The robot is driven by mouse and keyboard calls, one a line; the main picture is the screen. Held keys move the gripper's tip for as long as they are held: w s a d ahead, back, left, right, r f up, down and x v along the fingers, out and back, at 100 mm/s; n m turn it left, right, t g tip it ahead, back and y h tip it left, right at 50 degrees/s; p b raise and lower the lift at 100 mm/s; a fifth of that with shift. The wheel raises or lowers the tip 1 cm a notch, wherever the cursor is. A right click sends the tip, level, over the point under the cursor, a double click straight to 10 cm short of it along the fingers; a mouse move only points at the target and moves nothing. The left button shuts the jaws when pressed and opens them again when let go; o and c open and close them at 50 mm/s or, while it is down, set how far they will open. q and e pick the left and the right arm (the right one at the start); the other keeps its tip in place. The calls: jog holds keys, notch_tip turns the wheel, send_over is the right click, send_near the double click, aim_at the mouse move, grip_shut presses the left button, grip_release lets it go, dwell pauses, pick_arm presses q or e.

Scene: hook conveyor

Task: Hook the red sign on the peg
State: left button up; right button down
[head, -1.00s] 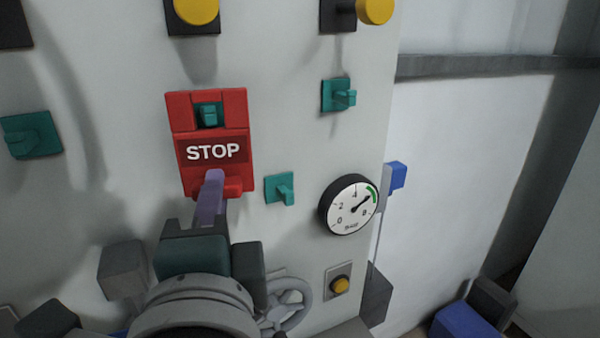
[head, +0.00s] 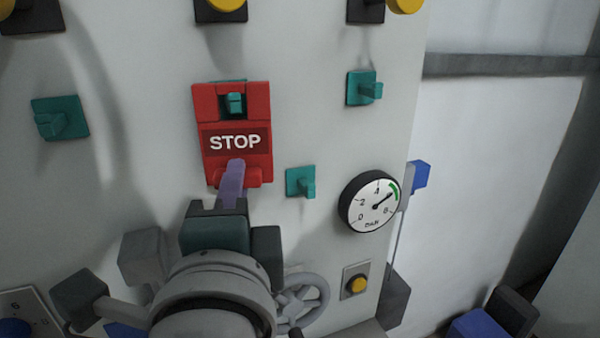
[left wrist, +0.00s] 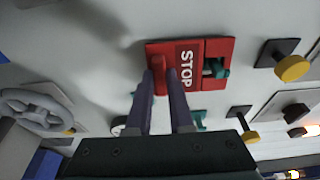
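The red sign (head: 206,158), lettered STOP, is upright against the grey panel in the head view. The teal peg (head: 236,103) shows through the window in its upper part, and a teal edge shows just above its top. It also shows, turned sideways, in the left wrist view (left wrist: 208,50). My left gripper (head: 235,168) reaches up from below to the sign's lower tab. In the left wrist view its two purple fingers (left wrist: 160,75) lie on either side of that tab, shut on it. How deep the peg sits in the window is hard to tell. My right gripper is not in view.
Other teal pegs stand at left (head: 60,119), upper right (head: 363,89) and lower right (head: 301,182). A round gauge (head: 371,202), a yellow button (head: 357,284) and a grey handwheel (head: 305,295) are at lower right. Yellow knobs (head: 222,5) line the top.

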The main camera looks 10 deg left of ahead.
pick_arm(q)
jog(key=o, duration=0.5)
jog(key=b+v, duration=0.4)
jog(key=v, duration=0.5)
jog(key=s+a+f+n+g, duration=0.6)
jog(key=a+f+n+g, duration=0.25)
jog(key=a+f, duration=0.3)
jog(key=s+d+f+n+g+h, duration=0.3)
jog(key=s+f+n+g+h, duration=0.15)
jog(key=s, duration=0.25)
notch_tip(320, 180, up, 36)
jog(key=h+p, duration=0.1)
jog(key=p, duration=3.4)
jog(key=shift+s+d+m+p, duration=0.3)
jog(key=shift+d+m, duration=0.1)
jog(key=shift+d, duration=0.05)
